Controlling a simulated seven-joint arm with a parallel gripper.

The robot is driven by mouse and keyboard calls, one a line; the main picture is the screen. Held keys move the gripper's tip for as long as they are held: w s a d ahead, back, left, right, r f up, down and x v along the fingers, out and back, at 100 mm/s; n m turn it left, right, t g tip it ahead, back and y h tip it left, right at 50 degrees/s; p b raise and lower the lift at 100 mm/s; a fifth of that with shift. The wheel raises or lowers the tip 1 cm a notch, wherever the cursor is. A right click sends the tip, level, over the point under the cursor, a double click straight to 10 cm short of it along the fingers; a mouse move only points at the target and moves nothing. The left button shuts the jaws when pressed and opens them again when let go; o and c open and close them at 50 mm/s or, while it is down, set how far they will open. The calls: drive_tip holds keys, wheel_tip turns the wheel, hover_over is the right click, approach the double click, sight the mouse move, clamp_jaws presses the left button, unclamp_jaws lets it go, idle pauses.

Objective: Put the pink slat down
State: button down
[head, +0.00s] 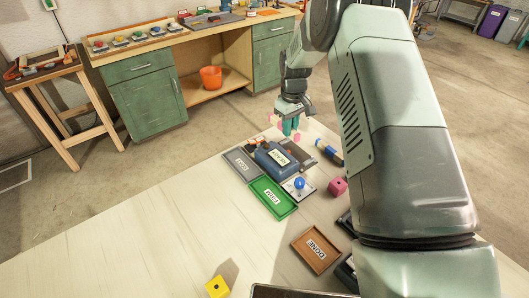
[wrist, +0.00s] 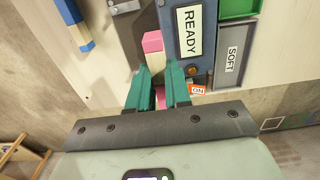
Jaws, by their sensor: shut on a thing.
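My gripper (wrist: 158,82) is shut on the pink slat (wrist: 152,41), with a teal finger on either side. In the wrist view the slat shows a pink end and a paler stretch running back between the fingers. In the head view my gripper (head: 291,127) is at the table's far end, behind the blue machine, with small pink parts showing around the fingers. I cannot tell whether the slat touches anything below. The blue machine (head: 272,160) carries a READY label, seen close beside the slat in the wrist view (wrist: 208,60).
The grey SOFT tray (head: 237,155) and green FIRM tray (head: 264,190) lie left of and before the machine. A brown DONE tray (head: 302,240) is nearer. The table's left is clear.

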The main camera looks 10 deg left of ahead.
drive_tip(key=s+a, duration=0.7)
drive_tip(key=a, duration=0.6)
hover_over(247, 169)
wheel_tip(247, 169, down, 6)
drive_tip(key=shift+f, duration=2.3)
drive_tip(key=shift+f, duration=0.1)
drive_tip(key=c, duration=1.1)
unclamp_jaws()
drive_tip(key=shift+o, duration=0.2)
wheel_tip(247, 169, up, 12)
drive_tip(key=shift+r, duration=0.2)
